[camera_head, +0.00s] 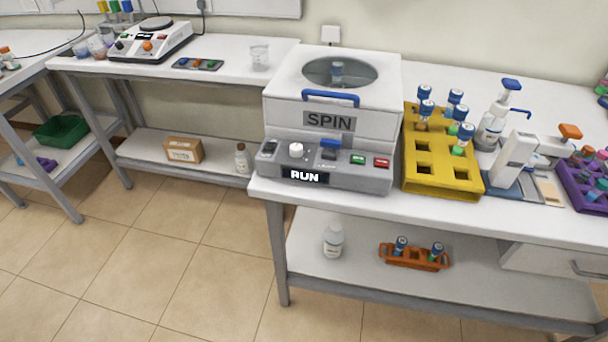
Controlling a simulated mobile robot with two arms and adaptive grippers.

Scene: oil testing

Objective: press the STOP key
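The centrifuge (380,105) stands on the white bench, with a blue-handled lid and SPIN on its front. The display (305,176) reads RUN. A white knob (296,150) and a blue latch (329,143) are also on the panel. Neither of my grippers is in view.
A yellow rack (412,178) with several blue-capped tubes stands close to the centrifuge's right. Farther right are a pump bottle (491,128) and a purple rack (573,186). The floor (150,265) before the bench is clear.

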